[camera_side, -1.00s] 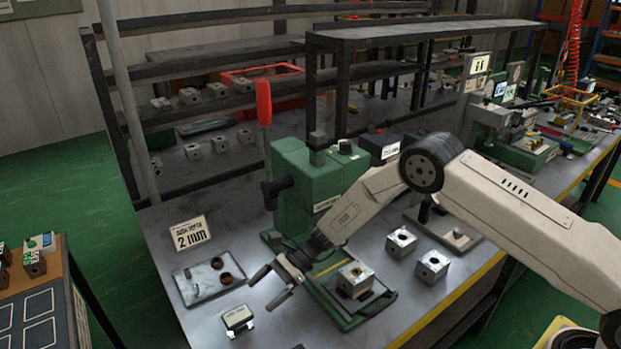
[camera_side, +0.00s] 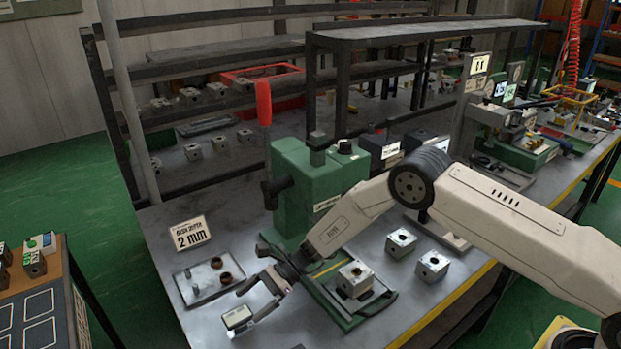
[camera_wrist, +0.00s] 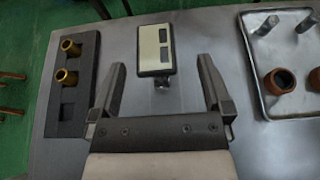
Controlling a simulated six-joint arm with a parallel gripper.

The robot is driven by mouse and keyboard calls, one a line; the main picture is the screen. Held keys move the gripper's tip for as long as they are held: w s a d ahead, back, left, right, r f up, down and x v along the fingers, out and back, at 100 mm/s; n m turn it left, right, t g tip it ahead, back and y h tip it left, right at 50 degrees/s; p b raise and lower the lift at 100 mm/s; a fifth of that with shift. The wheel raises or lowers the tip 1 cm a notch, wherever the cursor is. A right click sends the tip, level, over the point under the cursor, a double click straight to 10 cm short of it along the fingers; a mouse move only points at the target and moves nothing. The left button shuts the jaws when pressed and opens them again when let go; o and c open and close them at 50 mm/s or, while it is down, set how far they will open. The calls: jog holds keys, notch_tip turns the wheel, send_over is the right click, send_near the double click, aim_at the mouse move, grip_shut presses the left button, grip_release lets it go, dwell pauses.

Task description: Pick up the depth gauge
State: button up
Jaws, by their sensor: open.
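The depth gauge (camera_wrist: 156,52) is a small block with a cream face and dark windows, and a short metal stub shows at its near end. It lies on the grey bench, and in the side view it shows at the front edge (camera_side: 237,317). My gripper (camera_wrist: 161,68) is open and empty. In the wrist view the gauge sits between and slightly beyond the fingertips, with a gap on each side. In the side view my gripper (camera_side: 247,306) is low over the bench beside the gauge; whether it touches cannot be told.
A metal tray (camera_wrist: 285,108) with brown rings and pins lies right of my gripper in the wrist view. A dark holder (camera_wrist: 66,122) with brass bushings is at left. In the side view, a green press (camera_side: 310,185) and metal blocks (camera_side: 433,265) stand to the right.

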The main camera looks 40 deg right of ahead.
aim_at(244, 312)
jog(key=shift+s+x, duration=0.15)
jog(key=shift+x, duration=1.05)
jog(key=shift+s+x, duration=0.1)
jog(key=shift+x, duration=1.1)
grip_shut()
